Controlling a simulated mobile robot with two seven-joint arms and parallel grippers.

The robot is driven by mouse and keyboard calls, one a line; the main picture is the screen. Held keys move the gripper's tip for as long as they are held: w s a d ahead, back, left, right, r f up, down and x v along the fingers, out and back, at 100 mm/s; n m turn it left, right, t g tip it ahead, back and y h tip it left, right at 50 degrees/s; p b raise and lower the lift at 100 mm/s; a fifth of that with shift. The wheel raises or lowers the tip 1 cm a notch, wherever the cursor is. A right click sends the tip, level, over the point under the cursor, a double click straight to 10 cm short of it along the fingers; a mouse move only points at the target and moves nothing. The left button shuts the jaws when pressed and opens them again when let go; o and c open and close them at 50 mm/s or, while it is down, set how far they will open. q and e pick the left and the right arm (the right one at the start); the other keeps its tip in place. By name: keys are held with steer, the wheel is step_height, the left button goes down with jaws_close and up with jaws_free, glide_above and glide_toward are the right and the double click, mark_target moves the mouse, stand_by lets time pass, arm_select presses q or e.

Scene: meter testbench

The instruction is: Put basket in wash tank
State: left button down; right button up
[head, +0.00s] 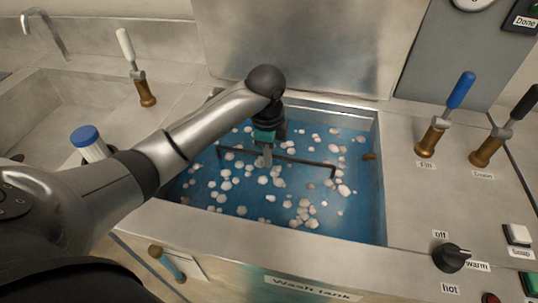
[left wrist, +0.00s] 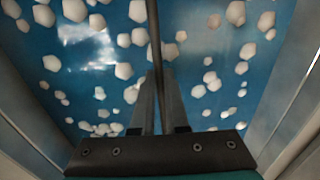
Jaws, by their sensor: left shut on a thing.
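The wash tank (head: 375,190) is a steel basin of blue water with many white bubbles, its label on the front. The dark bar-shaped handle of the basket (head: 312,162) spans the tank's middle, its ends bent down toward the water. The rest of the basket cannot be made out under the water and bubbles. My left gripper (head: 267,160) reaches down into the tank opening and is shut on the handle. In the left wrist view the handle (left wrist: 154,35) runs between the fingers (left wrist: 152,105), with bubbly water below. My right gripper is not in view.
A blue-handled fill lever (head: 445,115) and a black-handled drain lever (head: 503,130) stand right of the tank. A heat knob (head: 452,257) sits at front right. A white-handled lever (head: 136,68) and an empty sink (head: 50,115) lie left.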

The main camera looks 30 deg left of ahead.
arm_select(q)
steer(key=c, duration=0.9)
jaws_free()
steer(key=r+p, duration=0.1)
steer(key=r, duration=0.3)
steer(key=r+p, duration=0.1)
steer(key=r, duration=0.3)
steer(key=s+r+p, duration=0.1)
steer(key=r, duration=0.3)
steer(key=shift+s+d, duration=0.1)
steer(key=shift+d, duration=0.05)
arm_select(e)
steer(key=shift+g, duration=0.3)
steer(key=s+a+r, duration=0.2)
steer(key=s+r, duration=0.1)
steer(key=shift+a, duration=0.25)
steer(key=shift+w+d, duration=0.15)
